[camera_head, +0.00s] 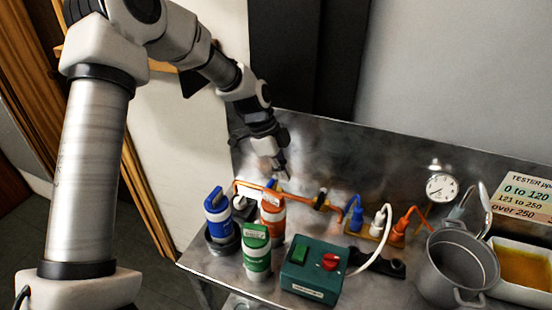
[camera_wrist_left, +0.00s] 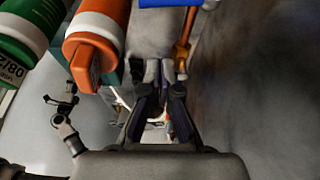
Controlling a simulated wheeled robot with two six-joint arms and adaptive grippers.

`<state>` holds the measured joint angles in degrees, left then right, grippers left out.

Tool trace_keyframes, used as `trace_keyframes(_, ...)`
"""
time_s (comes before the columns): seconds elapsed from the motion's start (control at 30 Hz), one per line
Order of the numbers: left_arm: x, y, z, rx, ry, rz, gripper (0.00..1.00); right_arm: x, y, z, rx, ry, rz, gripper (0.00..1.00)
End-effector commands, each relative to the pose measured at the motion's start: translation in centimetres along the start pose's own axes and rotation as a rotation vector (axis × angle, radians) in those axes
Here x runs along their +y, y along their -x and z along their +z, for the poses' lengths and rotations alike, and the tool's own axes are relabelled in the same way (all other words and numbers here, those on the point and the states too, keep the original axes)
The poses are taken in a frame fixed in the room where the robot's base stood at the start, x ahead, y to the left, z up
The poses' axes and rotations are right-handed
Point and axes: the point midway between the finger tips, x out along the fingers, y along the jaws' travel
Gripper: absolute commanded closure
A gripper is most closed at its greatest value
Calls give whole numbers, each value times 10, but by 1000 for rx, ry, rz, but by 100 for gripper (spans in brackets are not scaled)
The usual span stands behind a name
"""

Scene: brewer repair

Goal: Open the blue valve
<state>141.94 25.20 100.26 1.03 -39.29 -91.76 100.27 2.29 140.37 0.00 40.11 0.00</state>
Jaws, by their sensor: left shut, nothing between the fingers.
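A small blue handle (camera_head: 271,184), which looks like the blue valve, sits on the copper pipe (camera_head: 300,194) behind the orange cartridge. Much of it is hidden. My left gripper (camera_head: 283,173) is just above and behind this handle, pointing down at the back of the steel bench, shut and empty. In the left wrist view its fingers (camera_wrist_left: 158,75) are together beside a copper-coloured pipe piece (camera_wrist_left: 183,50). A blue piece (camera_wrist_left: 170,3) is cut by the top edge there; I cannot tell whether it is the valve handle. My right gripper is not clearly in view.
Blue (camera_head: 217,215), orange (camera_head: 272,216) and green (camera_head: 257,250) cartridges stand close in front of the pipe.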

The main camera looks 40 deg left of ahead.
Motion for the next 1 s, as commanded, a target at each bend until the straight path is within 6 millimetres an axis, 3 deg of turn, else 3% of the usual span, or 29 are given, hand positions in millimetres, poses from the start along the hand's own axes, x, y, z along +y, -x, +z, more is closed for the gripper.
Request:
trace_keyframes(0.17, 1, -39, 0, -3, 1, 4, 100, 0, 8, 0, 0, 0, 0, 17)
trace_keyframes(0.23, 0, -32, 10, 2, 4, -1, 100, 0, 20, 0, -1, 0, 0, 17)
trace_keyframes(0.43, 0, -32, 36, 1, 2, -1, 100, 0, 31, 0, 0, 0, 0, 17)
trace_keyframes(1.0, 0, -34, 41, 0, -20, 5, 100, 0, 26, 0, 0, 0, 0, 17)
